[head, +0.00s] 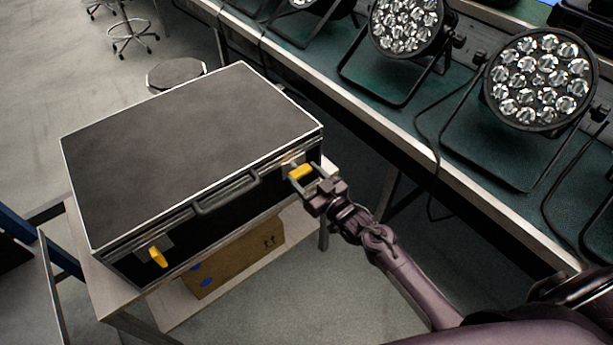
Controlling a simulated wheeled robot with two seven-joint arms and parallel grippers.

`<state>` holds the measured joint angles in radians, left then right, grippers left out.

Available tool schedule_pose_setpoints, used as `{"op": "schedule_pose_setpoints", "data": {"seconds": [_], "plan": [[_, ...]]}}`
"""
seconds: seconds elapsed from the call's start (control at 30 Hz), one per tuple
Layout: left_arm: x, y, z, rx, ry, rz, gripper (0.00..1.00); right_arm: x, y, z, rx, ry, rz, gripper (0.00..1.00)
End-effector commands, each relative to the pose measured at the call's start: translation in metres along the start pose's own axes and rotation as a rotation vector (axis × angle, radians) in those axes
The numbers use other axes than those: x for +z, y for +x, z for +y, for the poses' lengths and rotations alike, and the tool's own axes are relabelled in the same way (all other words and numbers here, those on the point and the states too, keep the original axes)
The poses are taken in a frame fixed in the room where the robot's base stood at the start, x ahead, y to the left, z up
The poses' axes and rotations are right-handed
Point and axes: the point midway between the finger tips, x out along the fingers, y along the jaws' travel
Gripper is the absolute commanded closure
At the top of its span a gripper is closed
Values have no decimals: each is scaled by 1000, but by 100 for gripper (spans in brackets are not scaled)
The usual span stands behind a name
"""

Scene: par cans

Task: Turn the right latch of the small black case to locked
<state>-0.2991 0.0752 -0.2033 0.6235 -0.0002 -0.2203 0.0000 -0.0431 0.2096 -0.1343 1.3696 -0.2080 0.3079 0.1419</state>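The small black case (190,135) lies closed on a small table, with pale metal edges and a dark carry handle (228,194) on its front. Its right latch (300,172) has a yellow handle lying nearly level, slanting slightly up to the right. Its left latch (157,257) has a yellow handle that stands more upright. My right gripper (306,178) is at the right latch, its fingers apart on either side of the yellow handle. I cannot tell whether they touch it. My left gripper is not in view.
A cardboard box (235,262) sits on the shelf below the case. A long green-topped bench (400,105) with several par cans (541,80) runs along the right, close to my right arm. A round stool (176,73) stands behind the case. Floor in front is clear.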

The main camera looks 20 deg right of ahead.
Motion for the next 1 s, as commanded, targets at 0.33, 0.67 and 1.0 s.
{"op": "schedule_pose_setpoints", "data": {"seconds": [0.33, 0.67, 1.0], "plan": [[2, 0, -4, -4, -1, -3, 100, 0, 0, 0, 0, 7, 0, 65], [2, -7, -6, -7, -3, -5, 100, -1, 0, 1, 1, 140, 0, 65], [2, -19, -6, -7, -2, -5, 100, -1, 0, 2, 1, 444, 0, 65]]}}
